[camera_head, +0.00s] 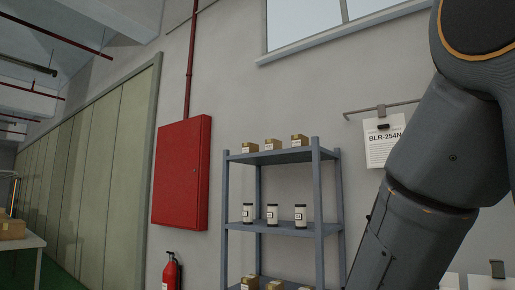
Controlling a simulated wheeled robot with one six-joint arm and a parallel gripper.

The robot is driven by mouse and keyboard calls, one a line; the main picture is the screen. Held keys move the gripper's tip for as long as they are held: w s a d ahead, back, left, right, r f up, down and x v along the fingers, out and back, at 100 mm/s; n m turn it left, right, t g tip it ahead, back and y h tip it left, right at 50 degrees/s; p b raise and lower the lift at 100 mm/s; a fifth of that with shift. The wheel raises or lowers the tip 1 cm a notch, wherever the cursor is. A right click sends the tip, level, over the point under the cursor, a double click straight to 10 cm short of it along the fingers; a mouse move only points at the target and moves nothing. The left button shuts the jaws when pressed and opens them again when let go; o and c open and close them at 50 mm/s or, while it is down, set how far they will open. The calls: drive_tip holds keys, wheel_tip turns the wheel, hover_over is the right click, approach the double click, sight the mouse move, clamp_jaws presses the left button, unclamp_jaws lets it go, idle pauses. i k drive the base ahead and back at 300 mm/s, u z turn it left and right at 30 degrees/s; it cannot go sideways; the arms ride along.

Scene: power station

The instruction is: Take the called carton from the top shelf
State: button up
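A grey-blue metal shelf rack (316,190) stands against the wall, a little right of the middle. On its top shelf are three small tan cartons in a row: a left carton (250,147), a middle carton (272,144) and a right carton (299,140). Each has a pale label too small to read. A white paper sheet (383,140) clipped to a wall rod reads "BLR-254N"; my arm partly covers its right side. My arm fills the right of the view, in front of the wall. My gripper is out of view.
More tan cartons (250,282) show at the bottom edge. A red wall cabinet (181,172) and a fire extinguisher (172,271) are left of the rack. A table (22,241) with a box stands far left.

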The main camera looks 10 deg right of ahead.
sight(249, 147)
drive_tip(key=u, duration=1.05)
drive_tip(key=i, duration=2.25)
drive_tip(key=z, duration=0.75)
